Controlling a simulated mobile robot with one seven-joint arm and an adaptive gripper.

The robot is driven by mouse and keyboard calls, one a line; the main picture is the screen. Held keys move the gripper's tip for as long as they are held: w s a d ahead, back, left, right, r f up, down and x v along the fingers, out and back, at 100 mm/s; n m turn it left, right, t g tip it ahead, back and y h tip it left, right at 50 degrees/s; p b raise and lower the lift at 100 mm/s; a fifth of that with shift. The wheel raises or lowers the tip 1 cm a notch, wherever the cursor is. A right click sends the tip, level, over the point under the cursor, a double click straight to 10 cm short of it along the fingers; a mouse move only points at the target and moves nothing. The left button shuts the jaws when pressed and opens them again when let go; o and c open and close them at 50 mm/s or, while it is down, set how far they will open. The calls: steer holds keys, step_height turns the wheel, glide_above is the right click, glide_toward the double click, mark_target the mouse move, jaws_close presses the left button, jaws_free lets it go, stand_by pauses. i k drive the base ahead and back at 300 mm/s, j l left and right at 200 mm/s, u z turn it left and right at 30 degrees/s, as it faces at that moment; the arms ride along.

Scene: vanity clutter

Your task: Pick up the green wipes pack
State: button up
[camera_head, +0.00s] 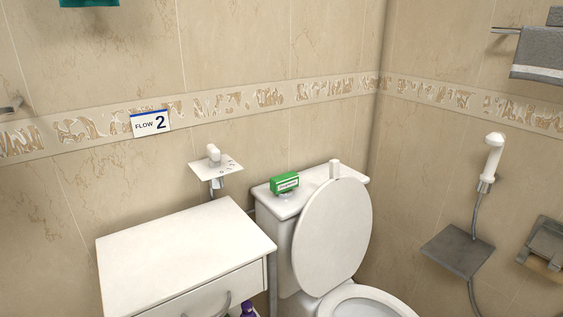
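The green wipes pack (285,183) is a small green box-like pack with a white label on its front. It rests on the left part of the white toilet tank lid (314,192), behind the raised toilet seat lid. My gripper is not in view.
A white vanity cabinet (180,257) with a bare top stands left of the toilet. The raised toilet lid (332,237) leans by the tank, with a white cylinder (335,169) behind it. A small wall shelf (216,167) hangs above the gap. A hand shower (492,160) is at right.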

mark_target(283, 182)
steer(key=i+z, duration=0.45)
steer(key=i+j+z, duration=0.15)
steer(key=i+z, duration=0.25)
